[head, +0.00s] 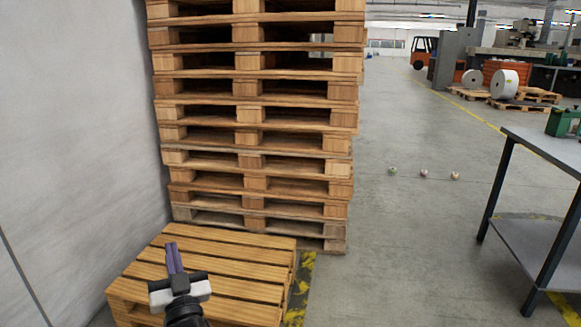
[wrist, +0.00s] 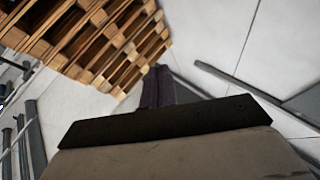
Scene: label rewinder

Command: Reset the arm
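My gripper (head: 174,257) shows at the lower left of the head view, above the low wooden pallet. Its two purple fingers lie close together with nothing visible between them. In the wrist view the fingers (wrist: 158,86) also sit side by side and look shut and empty. The dark bracket behind them hides part of the wrist view.
A tall pallet stack (head: 255,130) stands just beyond the low pallet (head: 262,290), with a grey wall (head: 70,130) at left. A metal table (head: 545,145) stands at right. Several small balls (head: 424,174) lie on the open floor between.

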